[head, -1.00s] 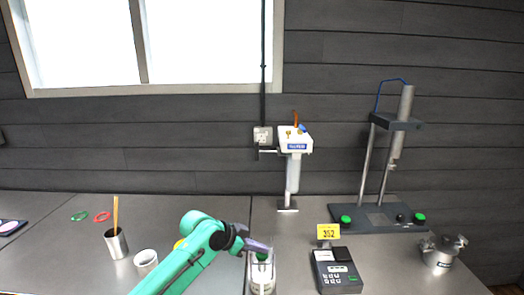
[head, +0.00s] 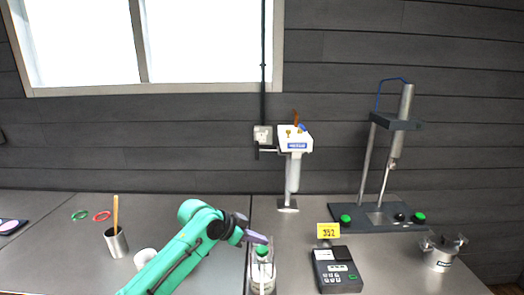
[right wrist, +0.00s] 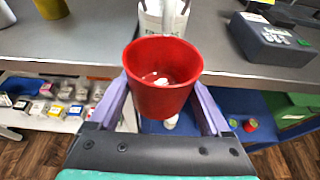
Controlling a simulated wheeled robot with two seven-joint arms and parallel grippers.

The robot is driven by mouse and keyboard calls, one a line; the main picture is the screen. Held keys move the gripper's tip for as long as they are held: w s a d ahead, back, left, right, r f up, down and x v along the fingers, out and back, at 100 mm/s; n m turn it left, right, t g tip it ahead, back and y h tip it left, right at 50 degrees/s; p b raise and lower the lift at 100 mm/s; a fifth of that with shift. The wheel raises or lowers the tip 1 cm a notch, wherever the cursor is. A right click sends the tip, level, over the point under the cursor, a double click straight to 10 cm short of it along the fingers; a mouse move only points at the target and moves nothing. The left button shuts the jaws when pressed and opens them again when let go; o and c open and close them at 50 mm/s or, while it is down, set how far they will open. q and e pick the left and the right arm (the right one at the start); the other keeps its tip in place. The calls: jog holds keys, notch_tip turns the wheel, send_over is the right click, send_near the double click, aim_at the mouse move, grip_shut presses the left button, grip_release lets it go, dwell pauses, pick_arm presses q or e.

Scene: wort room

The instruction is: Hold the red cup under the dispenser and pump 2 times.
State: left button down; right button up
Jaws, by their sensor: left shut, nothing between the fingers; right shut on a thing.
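The red cup (right wrist: 162,90) is upright between the purple fingers of my right gripper (right wrist: 161,100), which is shut on it. A small pale patch shows inside the cup, near its bottom. The dispenser (head: 262,276) is a clear-grey bottle with a green pump top, at the front middle of the table. It also shows in the right wrist view (right wrist: 163,22), just beyond the cup, cut by the top edge. My left gripper (head: 256,237) is shut and empty, with its fingertips just above the green top; I cannot tell if they touch. The head view does not show the cup.
A steel cup with a stick (head: 117,244) and a white cup (head: 145,258) are at left. A stand with green knobs (head: 382,217) and a metal pot (head: 441,256) are at right.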

pick_arm(q)
notch_tip(320, 180, up, 6)
jog(key=shift+f, duration=0.1)
dwell(0.4)
dwell(0.6)
